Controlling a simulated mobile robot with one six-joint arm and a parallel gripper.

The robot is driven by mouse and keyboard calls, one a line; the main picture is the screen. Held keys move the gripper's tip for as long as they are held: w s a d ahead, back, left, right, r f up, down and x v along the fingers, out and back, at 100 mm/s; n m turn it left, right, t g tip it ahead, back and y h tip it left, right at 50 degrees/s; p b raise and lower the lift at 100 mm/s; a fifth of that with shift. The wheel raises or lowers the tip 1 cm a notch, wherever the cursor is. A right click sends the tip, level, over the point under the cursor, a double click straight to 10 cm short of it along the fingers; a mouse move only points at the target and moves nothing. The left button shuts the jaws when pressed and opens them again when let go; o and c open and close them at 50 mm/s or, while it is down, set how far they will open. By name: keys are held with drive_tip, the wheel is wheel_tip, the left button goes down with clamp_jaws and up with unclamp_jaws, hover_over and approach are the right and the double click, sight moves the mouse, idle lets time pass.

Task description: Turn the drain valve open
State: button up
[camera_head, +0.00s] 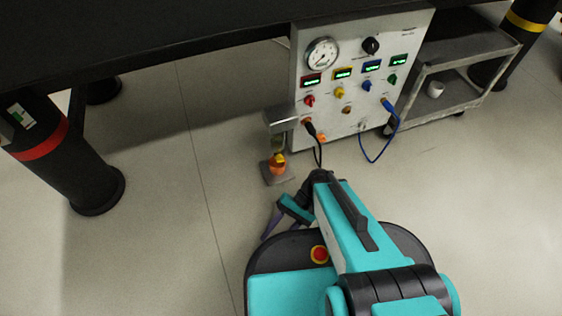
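The drain valve cannot be told for certain. A small yellow part (280,158) shows just above an orange, rounded vessel (277,169), under a grey box (283,119) at the lower left of the white instrument panel (350,105). The vessel stands on a small grey plate (268,179) near the floor. My gripper (273,221), teal with dark purplish fingers, is below this plate in the picture and apart from it. It is partly hidden by my arm, and its opening is too small to read.
The panel carries a gauge (322,54), a black knob (371,46), several coloured knobs and displays. A black cable (317,145) and a blue cable (382,152) hang in front. A grey cart (462,65) with a white cup (435,90) stands right. The left floor is clear up to a thick black leg (75,165).

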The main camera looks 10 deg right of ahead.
drive_tip(key=shift+d+r+p, duration=0.15)
drive_tip(key=shift+r+p, duration=0.65)
drive_tip(key=shift+p, duration=0.15)
drive_tip(key=s+d+r+n+h+p, duration=0.1)
drive_tip(key=d+r+h+p, duration=0.2)
drive_tip(key=r+p, duration=1.3)
drive_tip(key=s+d+r+n+t+h+p, duration=0.1)
drive_tip(key=d+r+p, duration=0.6)
drive_tip(key=r+p, duration=0.9)
drive_tip(key=s+d+r+h+p, duration=0.1)
drive_tip(key=d+r+h+p, duration=0.3)
drive_tip(key=r+p, duration=1.2)
drive_tip(key=d+p, duration=0.1)
drive_tip(key=p, duration=1.2)
drive_tip(key=shift+d+r+n+t+h, duration=0.15)
drive_tip(key=shift+n+t+h, duration=0.15)
drive_tip(key=shift+n, duration=0.1)
drive_tip(key=shift+s, duration=0.1)
drive_tip(key=shift+c, duration=1)
